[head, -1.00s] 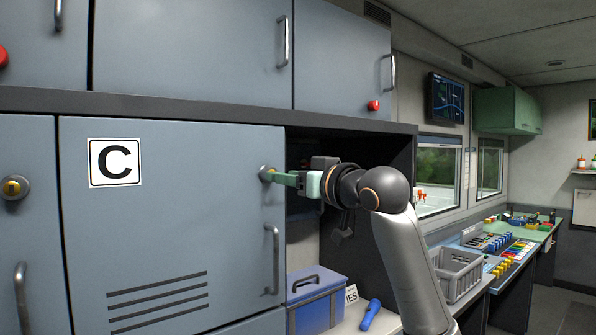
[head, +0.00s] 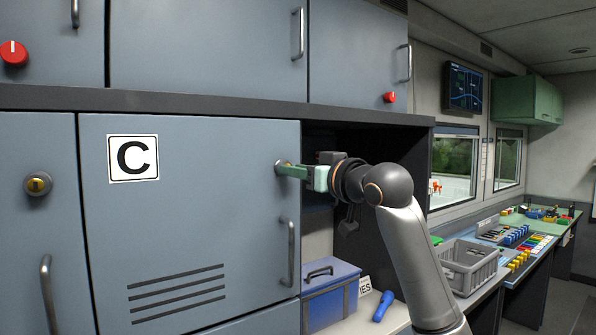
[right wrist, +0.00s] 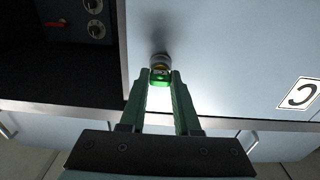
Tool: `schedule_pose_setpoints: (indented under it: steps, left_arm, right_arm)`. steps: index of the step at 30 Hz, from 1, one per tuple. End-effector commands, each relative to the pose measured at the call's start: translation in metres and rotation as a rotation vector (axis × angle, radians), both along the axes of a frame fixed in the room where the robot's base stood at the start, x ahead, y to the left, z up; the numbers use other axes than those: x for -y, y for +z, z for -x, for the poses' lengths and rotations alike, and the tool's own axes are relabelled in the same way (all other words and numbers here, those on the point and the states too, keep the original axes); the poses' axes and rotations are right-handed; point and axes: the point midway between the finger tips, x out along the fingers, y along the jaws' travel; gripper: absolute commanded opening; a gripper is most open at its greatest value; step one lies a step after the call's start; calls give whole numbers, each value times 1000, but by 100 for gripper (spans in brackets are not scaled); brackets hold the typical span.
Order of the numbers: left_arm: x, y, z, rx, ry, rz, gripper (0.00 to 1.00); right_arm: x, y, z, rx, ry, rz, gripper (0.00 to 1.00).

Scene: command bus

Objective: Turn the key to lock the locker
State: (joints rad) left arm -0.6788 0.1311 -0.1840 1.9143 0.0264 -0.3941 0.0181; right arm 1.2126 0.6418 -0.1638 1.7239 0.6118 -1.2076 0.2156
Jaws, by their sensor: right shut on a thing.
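The locker door marked C (head: 200,230) is closed, with its handle (head: 290,252) at the right side. Its round lock (head: 280,163) is near the upper right edge. My right gripper (head: 284,169) reaches the lock from the right. In the right wrist view its green fingers (right wrist: 161,76) are closed around a small green key (right wrist: 160,82) at the lock (right wrist: 159,59). The head view hides the key behind the fingers, and its exact angle is hard to tell. My left gripper is not in view.
A neighbouring locker with a yellow-centred lock (head: 38,184) is at the left. Upper cabinets have red knobs (head: 389,97). A blue toolbox (head: 331,297), a blue flashlight (head: 383,306) and a grey crate (head: 468,267) are at the lower right.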

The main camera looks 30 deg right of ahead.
Motion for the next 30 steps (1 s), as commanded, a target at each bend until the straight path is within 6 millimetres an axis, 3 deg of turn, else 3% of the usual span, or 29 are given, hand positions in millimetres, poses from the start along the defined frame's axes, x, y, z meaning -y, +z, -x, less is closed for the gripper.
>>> schedule_pose_setpoints:
  steps: [3,10,21,30]
  left_arm:
    - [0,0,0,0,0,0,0]
    - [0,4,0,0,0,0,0]
    - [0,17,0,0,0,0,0]
    - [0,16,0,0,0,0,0]
  right_arm:
    - [0,0,0,1,0,0,0]
    - [1,2,0,2,-2,35,0]
    - [1,2,0,26,-2,305,0]
    - [1,2,0,30,-1,322,0]
